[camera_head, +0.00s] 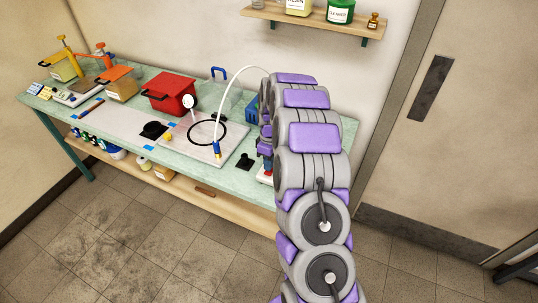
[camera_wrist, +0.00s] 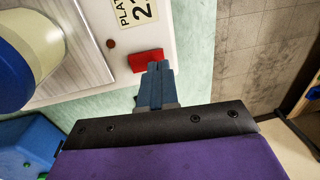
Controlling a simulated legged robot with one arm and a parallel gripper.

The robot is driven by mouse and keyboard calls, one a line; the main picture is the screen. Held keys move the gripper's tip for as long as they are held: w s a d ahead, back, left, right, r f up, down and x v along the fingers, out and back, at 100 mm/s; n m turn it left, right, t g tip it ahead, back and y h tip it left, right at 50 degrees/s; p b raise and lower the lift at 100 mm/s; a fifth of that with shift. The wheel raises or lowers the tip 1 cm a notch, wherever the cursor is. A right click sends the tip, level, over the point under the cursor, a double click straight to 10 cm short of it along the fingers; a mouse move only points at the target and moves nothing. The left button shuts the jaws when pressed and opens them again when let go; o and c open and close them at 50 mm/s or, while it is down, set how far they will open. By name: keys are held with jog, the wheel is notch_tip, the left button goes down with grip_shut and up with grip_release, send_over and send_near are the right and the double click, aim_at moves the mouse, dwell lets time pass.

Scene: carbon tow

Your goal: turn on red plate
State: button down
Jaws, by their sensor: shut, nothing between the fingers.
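In the wrist view a red switch (camera_wrist: 146,60) sits on the edge of a white device (camera_wrist: 175,25) with a label reading "PLAT" and a "2", partly cut off. My gripper (camera_wrist: 156,66) is shut and empty. Its blue-grey fingertips are right at the switch and overlap its lower edge in the picture; I cannot tell whether they touch. A small dark red dot (camera_wrist: 111,43) is on the device left of the switch. In the head view the white device (camera_head: 264,178) shows only partly beside my arm, which hides most of it.
A cream and blue container (camera_wrist: 35,45) stands at the device's grey metal top. A blue object (camera_wrist: 25,145) lies lower left. On the green bench (camera_head: 240,181) are a red box (camera_head: 172,93), an orange box (camera_head: 119,83) and a white hose (camera_head: 228,92). A door stands right.

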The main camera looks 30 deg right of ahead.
jog(key=shift+f, duration=0.85)
jog(key=shift+s+a+f, duration=0.1)
jog(key=shift+f, duration=0.05)
jog(key=shift+w+d+r, duration=0.25)
jog(key=shift+w+d, duration=0.25)
jog(key=shift+d, duration=0.1)
